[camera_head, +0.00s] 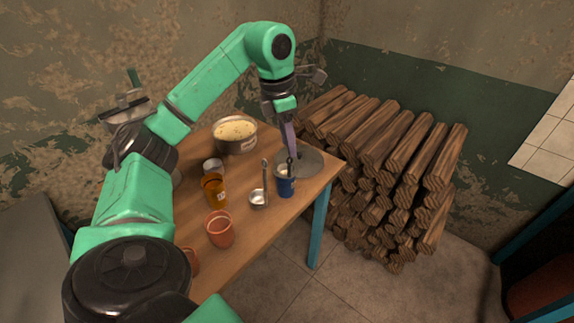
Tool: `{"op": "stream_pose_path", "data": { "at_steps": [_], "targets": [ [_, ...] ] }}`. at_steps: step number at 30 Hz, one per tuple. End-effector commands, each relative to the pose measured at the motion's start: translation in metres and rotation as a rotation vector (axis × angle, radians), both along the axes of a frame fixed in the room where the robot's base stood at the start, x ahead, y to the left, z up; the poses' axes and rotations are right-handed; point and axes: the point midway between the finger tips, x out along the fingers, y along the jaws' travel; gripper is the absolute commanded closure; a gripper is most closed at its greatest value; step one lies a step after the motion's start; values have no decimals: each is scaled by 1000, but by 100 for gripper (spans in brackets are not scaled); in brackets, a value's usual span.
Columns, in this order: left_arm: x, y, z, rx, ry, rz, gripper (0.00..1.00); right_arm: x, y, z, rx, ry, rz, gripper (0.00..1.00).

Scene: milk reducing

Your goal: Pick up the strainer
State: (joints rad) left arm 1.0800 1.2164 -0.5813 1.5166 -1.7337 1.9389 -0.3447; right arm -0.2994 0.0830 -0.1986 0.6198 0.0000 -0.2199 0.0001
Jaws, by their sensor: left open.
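My left gripper (287,118) reaches over the far right part of the wooden table, pointing down, with its jaws open. A purplish upright strip (290,138) shows just below it; it looks like the handle of the flat, round grey strainer (312,160). The strainer's disc lies at the table's right corner, behind a blue cup (287,187). I cannot tell whether the jaws touch the handle. My right gripper is out of view.
A dark thin utensil stands in the blue cup. A pot (235,134) of pale contents, an amber jar (214,190) and a clay cup (220,229) share the table (262,232). Stacked logs (385,150) lie beyond its right edge.

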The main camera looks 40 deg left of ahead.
Motion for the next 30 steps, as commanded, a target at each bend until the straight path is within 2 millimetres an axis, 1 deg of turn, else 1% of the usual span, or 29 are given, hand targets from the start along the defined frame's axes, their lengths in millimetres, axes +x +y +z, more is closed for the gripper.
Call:
{"op": "stream_pose_path", "data": {
  "at_steps": [1, 5, 9, 12, 18, 19, 20, 21, 22, 23, 30],
  "targets": [
    [0, 0, -7, 1, 3, 1, 52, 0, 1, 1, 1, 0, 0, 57],
    [2, -1, -22, 1, 2, 1, 52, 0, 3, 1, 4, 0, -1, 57],
    [3, -1, -50, 0, 4, -1, 52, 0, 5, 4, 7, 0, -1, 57],
    [5, -3, -63, -1, 0, -2, 52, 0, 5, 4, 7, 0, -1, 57],
    [6, -3, -66, -1, -3, -2, 52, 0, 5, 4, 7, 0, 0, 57],
    [6, -3, -66, -1, -3, -2, 56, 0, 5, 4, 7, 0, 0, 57],
    [6, -3, -66, -1, -3, -2, 68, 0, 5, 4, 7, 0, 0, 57],
    [6, -3, -66, -1, -3, -2, 83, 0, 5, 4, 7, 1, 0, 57],
    [6, -3, -66, -1, -3, -2, 94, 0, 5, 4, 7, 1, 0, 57],
    [6, -3, -65, -1, -3, -2, 100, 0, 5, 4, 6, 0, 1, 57],
    [6, -3, -65, -2, -4, -2, 100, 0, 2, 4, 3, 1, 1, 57]
  ]
}}
